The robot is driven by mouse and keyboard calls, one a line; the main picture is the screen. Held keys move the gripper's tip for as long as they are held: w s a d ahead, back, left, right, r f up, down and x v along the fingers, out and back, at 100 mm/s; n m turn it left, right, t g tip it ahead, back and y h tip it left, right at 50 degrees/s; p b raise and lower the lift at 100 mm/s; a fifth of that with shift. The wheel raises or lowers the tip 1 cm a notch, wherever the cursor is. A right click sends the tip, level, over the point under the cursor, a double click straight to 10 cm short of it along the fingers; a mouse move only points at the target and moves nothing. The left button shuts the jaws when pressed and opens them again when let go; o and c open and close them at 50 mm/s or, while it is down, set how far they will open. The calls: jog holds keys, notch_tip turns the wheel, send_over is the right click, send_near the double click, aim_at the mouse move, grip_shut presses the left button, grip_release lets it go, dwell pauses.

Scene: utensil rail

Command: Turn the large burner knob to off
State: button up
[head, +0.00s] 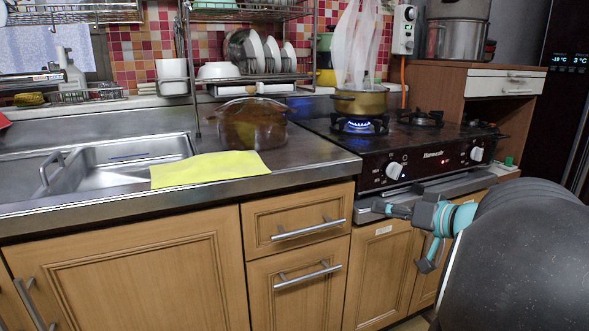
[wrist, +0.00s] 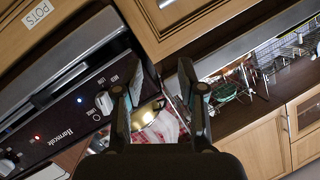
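The black stove (head: 372,144) has two white knobs on its front panel. The left knob (head: 395,171) is below the burner with a blue flame (head: 359,126); the right knob (head: 476,154) is below an unlit burner. Their exact pointer angles are too small to read. In the wrist view, one white knob (wrist: 103,102) shows just beside the left finger, and another (wrist: 6,167) at the lower left edge. My gripper (head: 402,238) is open and empty, in front of and below the panel near the left knob, touching nothing visible. Its fingers also show in the wrist view (wrist: 162,85).
A gold pot (head: 360,103) stands on the lit burner. A glass-lidded pot (head: 252,124) and a yellow cloth (head: 209,168) are on the counter to the left. Wooden cabinets (head: 380,265) with bar handles lie below the stove. A dark fridge (head: 560,85) stands at the right.

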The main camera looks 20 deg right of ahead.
aim_at(399, 172)
jog(key=s+d+r+m+t+h, duration=0.1)
jog(key=d+t+h, duration=0.1)
jog(key=d, duration=0.5)
jog(key=s+d+r+t+h, duration=0.1)
jog(key=s+d+t, duration=0.1)
jog(key=d, duration=0.4)
jog(key=w, duration=0.4)
jog(key=w+p, duration=0.1)
jog(key=w, duration=0.4)
jog(key=w+a+p, duration=0.1)
jog(key=w, duration=0.4)
jog(key=shift+r, duration=0.25)
jog(key=shift+c, duration=0.2)
